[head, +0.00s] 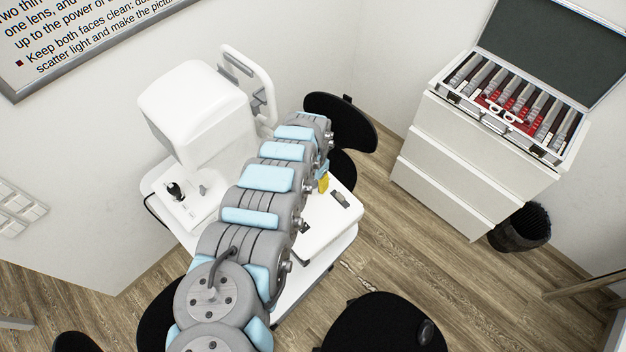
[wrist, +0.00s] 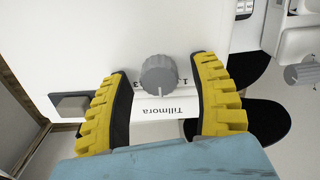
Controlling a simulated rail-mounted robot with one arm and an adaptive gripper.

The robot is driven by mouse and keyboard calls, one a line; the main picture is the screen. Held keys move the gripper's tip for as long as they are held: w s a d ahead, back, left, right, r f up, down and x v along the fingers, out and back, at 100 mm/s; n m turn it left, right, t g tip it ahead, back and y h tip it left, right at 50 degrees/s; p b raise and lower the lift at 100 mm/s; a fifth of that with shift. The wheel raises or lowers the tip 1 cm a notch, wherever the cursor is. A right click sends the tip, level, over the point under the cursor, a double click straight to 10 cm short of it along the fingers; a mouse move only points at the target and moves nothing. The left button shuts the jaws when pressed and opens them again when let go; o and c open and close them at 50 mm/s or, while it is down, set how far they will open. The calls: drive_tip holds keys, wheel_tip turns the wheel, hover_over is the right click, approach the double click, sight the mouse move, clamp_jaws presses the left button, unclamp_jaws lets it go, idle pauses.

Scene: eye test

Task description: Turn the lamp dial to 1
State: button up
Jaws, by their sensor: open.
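The lamp dial (wrist: 158,75) is a grey ribbed knob on a white panel in the wrist view. Parts of printed numerals, seemingly a 1 and a 3, show beside it, and the word "Tillmora" is printed upside down below. The dial's pointer setting cannot be made out. My gripper (wrist: 162,67) has yellow ribbed fingers with black pads. It is open, one finger on each side of the dial, with gaps visible on both sides. In the head view my arm hides the dial and most of the gripper; only a yellow bit (head: 323,184) shows.
A white instrument (head: 195,110) with a joystick (head: 175,190) stands on a white table left of my arm. Another grey knob (wrist: 301,73) is at the wrist view's right edge. A drawer cabinet (head: 465,150) bears an open lens case (head: 510,105). A black stool (head: 375,325) stands in front.

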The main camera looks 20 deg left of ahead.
drive_tip(key=shift+c, duration=0.3)
clamp_jaws()
drive_tip(key=shift+n, duration=0.3)
drive_tip(key=n+p, duration=0.1)
drive_tip(key=n, duration=0.2)
drive_tip(key=shift+r+n+p, duration=0.1)
drive_tip(key=shift+n+p, duration=0.2)
drive_tip(key=n, duration=0.2)
drive_tip(key=shift+n, duration=0.3)
drive_tip(key=shift+a+n+b, duration=0.1)
drive_tip(key=shift+n+b, duration=0.25)
drive_tip(key=shift+n, duration=1.55)
